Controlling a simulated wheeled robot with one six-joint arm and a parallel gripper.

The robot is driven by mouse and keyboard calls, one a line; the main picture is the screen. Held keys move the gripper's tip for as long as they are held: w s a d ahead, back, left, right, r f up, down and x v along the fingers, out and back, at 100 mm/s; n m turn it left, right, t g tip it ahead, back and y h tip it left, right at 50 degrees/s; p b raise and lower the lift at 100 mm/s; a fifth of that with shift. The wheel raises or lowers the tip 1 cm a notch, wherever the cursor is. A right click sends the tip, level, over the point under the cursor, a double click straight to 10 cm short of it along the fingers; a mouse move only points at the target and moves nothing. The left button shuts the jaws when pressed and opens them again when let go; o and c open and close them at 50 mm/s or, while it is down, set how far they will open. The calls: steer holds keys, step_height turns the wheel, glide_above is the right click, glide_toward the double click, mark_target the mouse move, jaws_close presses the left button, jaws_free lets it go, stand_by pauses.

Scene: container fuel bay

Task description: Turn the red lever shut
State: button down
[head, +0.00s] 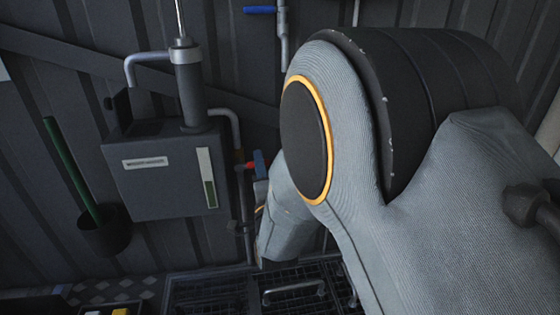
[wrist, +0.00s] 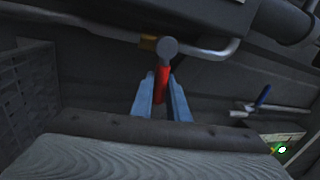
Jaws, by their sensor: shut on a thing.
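The red lever (wrist: 162,79) shows in the wrist view, just below a round grey knob-like end and a brass fitting (wrist: 148,43) on a grey pipe. My gripper (wrist: 160,88) has its two blue fingers on either side of the lever, shut on it. In the head view a small part of the red lever (head: 246,165) shows beside the pipe, right of the dark grey box. The blue fingertips of my gripper (head: 259,162) are at its right end. Most of my gripper is hidden behind my arm there.
The dark grey tank box (head: 165,185) with a gauge hangs left of the lever. A green-handled tool stands in a black holder (head: 104,232). A blue-handled valve (head: 260,10) is higher on the wall. A metal grate (head: 215,292) lies below.

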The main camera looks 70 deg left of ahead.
steer(key=shift+s+f+m, duration=0.3)
steer(key=shift+s+m, duration=0.1)
steer(key=shift+m, duration=0.1)
steer(key=c, duration=2)
jaws_free()
steer(key=shift+s+a, duration=0.1)
steer(key=shift+w, duration=0.25)
steer(key=p+v, duration=0.1)
steer(key=v, duration=0.7)
steer(key=shift+r, duration=0.15)
